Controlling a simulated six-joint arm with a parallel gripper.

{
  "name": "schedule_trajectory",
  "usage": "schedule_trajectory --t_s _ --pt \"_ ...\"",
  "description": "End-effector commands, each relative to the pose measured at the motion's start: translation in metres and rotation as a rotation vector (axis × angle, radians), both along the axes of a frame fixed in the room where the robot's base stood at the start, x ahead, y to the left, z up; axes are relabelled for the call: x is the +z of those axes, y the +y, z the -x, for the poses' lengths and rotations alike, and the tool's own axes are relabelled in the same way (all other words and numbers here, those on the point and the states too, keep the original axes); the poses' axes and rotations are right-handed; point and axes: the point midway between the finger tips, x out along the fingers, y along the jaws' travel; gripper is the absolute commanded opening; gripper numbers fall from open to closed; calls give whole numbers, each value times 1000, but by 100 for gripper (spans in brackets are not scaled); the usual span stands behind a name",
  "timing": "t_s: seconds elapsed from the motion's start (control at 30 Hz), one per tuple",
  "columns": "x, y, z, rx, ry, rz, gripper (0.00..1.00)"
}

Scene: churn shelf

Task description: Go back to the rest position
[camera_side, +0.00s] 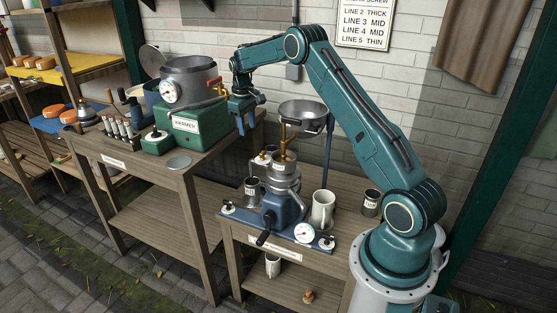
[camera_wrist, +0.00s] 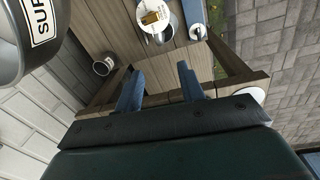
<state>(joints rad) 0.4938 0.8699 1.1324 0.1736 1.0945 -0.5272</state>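My gripper (camera_side: 243,118) hangs in the air in the side view, between the green warmer and the metal funnel, above the gap between the two benches. It points down. In the wrist view its two blue fingers (camera_wrist: 158,80) stand well apart with nothing between them. My arm arches from its base on the right up over the lower bench. No held object shows in either view.
The metal funnel (camera_side: 303,112) stands close right of my gripper above the brass-topped machine (camera_side: 285,172). A white mug (camera_side: 322,208) and dark tin (camera_side: 371,202) stand on the lower bench.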

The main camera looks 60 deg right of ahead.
Motion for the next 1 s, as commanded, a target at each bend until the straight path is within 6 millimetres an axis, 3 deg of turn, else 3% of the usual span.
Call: schedule_trajectory --t_s 0.17,0.47,1.0 --pt "27 18 3 9 -23 9 39" --pt "89 68 20 27 -83 26 39" --pt "174 161 87 60 -198 35 39"
